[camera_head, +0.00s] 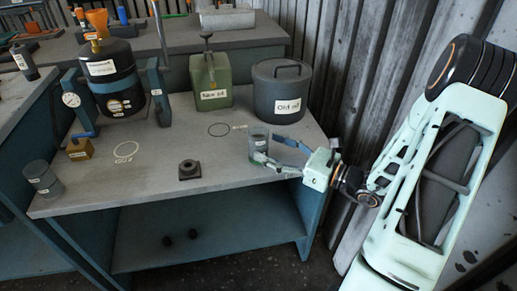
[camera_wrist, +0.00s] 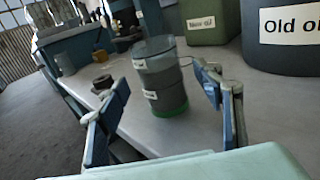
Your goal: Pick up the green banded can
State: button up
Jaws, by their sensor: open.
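The green banded can (camera_head: 258,139) is a grey cylinder standing upright near the right front edge of the workbench. In the wrist view the can (camera_wrist: 162,80) shows white labels and a bright green band around its base. My gripper (camera_head: 276,150) reaches in from the right with its fingers spread toward the can. In the wrist view my gripper (camera_wrist: 163,84) is open, with one blue finger to each side of the can and visible gaps between. The fingers do not appear to touch it.
A dark pot labelled "Old oil" (camera_head: 279,105) and a green canister (camera_head: 211,88) stand behind the can. A black square part (camera_head: 189,171) lies to its left. Another grey can (camera_head: 42,176) stands at the far left. A corrugated wall (camera_head: 350,80) borders the right side.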

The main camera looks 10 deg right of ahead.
aim_at(267, 146)
jog(key=b+x, duration=0.1)
jog(key=x, duration=0.3)
jog(key=shift+w+a, duration=0.2)
jog(key=shift+a, duration=0.05)
jog(key=shift+c, duration=0.3)
jog(key=c, duration=1.3)
